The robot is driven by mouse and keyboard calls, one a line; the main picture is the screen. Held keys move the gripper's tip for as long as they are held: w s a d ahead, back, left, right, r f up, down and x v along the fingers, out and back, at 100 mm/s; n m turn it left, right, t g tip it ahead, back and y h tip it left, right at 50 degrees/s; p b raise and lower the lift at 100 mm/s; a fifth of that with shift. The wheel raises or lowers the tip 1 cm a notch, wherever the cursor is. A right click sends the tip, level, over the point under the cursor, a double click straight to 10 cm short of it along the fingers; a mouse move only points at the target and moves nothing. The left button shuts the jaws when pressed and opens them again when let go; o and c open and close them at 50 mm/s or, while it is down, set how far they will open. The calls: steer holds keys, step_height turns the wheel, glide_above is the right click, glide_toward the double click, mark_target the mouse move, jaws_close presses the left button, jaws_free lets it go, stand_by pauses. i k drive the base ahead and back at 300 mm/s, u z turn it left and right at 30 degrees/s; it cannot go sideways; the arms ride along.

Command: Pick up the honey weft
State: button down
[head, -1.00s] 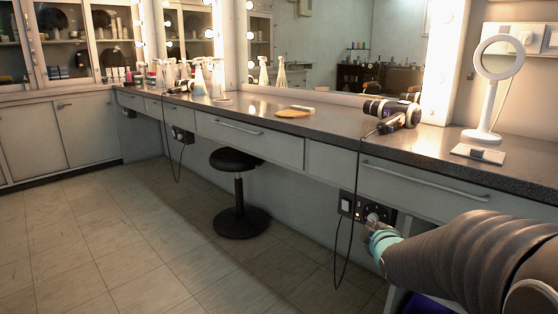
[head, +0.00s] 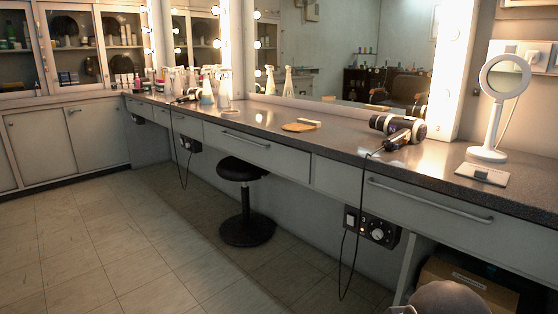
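The honey weft (head: 297,127) appears as a flat, honey-coloured piece lying on the grey counter (head: 345,147), close to the mirror. A small pale bar (head: 309,122) lies at its back right edge; I cannot tell if it is part of the weft. Only a rounded brown-grey part of my own arm shows at the bottom right edge. My gripper is out of the picture, so its fingers are hidden. Nothing touches the weft from my side.
A hair dryer (head: 398,127) lies right of the weft, its cord hanging over the front edge. A ring-light mirror (head: 497,100) stands farther right. Spray bottles (head: 224,92) stand left. A black stool (head: 244,210) is below the counter. The floor at left is clear.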

mark_target(302, 124)
steer(key=u, duration=0.95)
steer(key=k, duration=1.25)
steer(key=u, duration=1.05)
steer(key=i, duration=2.85)
steer(key=z, duration=0.45)
steer(key=i, duration=1.8)
steer(key=z, duration=1.45)
steer(key=i, duration=1.05)
steer(key=z, duration=1.1)
